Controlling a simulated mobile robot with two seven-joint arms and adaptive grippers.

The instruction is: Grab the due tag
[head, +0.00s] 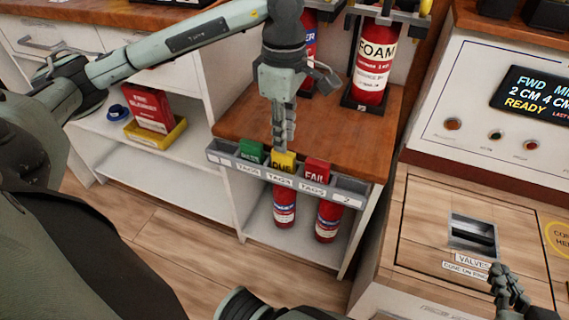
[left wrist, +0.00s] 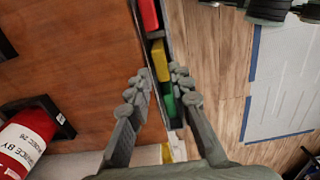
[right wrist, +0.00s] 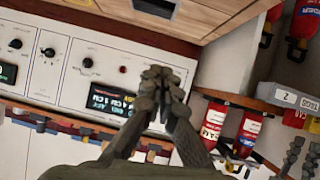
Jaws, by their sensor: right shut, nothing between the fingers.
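The yellow due tag (head: 284,161) stands in the middle slot of a grey tag rack (head: 225,159) on the wooden counter's front edge. A green tag (head: 252,150) is left of it and a red FAIL tag (head: 317,171) right of it. My left gripper (head: 284,143) points down just above the due tag. In the left wrist view its fingers (left wrist: 160,75) are apart and empty, with the yellow tag (left wrist: 160,60) showing between and beyond the tips. Whether they touch it I cannot tell. My right gripper (head: 508,285) is shut and empty near the valves drawer.
Red extinguishers (head: 372,65) stand on the counter behind the rack, and smaller ones (head: 285,207) are on the shelf below. A yellow bin (head: 155,134) with a red box is at the left. A control panel (head: 490,100) is at the right.

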